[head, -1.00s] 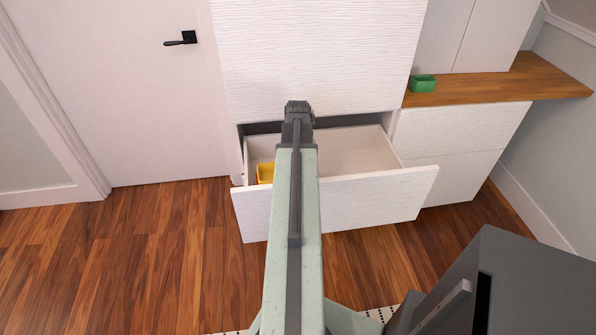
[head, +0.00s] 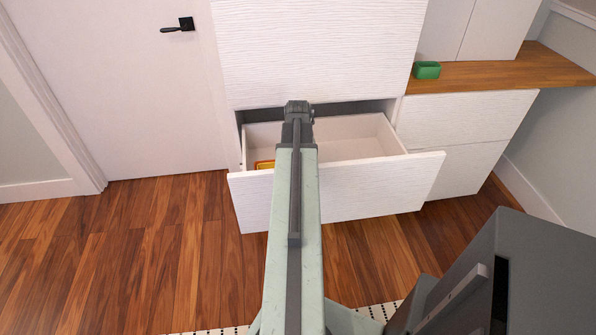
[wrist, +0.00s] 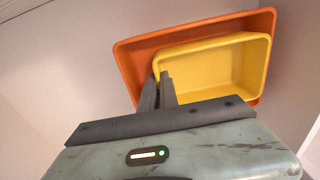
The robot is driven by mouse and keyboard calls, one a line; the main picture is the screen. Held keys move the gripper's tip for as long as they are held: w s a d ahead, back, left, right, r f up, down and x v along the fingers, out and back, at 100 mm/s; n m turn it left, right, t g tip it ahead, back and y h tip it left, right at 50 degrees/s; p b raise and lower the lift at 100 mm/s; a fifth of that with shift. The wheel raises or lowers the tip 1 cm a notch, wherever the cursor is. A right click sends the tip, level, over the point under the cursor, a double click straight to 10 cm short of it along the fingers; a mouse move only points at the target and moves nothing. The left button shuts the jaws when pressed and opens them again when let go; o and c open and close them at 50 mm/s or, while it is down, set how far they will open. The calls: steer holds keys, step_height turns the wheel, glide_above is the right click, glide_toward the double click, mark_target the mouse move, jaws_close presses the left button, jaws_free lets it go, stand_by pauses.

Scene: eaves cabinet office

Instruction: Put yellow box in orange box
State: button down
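The yellow box (wrist: 225,68) sits within the outline of the larger orange box (wrist: 140,50) in the wrist view, with orange rim showing along its top, left and right. I cannot tell whether its base rests on the orange box's floor. My gripper (wrist: 158,80) is at the yellow box's left end, its two dark fingers close together and seemingly pinching the wall there. In the head view, only a small piece of the yellow box (head: 264,165) shows in the open drawer, left of my arm. The drawer front and my arm hide the rest.
The white drawer (head: 375,185) is pulled out, and its right part looks empty. A green box (head: 427,70) stands on the wooden counter (head: 490,72) at right. A dark grey cabinet-like object (head: 545,270) stands at lower right. Wooden floor at left is clear.

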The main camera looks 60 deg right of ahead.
steer(key=c, duration=1.5)
jaws_free()
steer(key=shift+c, duration=0.2)
step_height(320, 180, up, 8)
steer(key=p, duration=0.8)
steer(key=shift+f, duration=0.1)
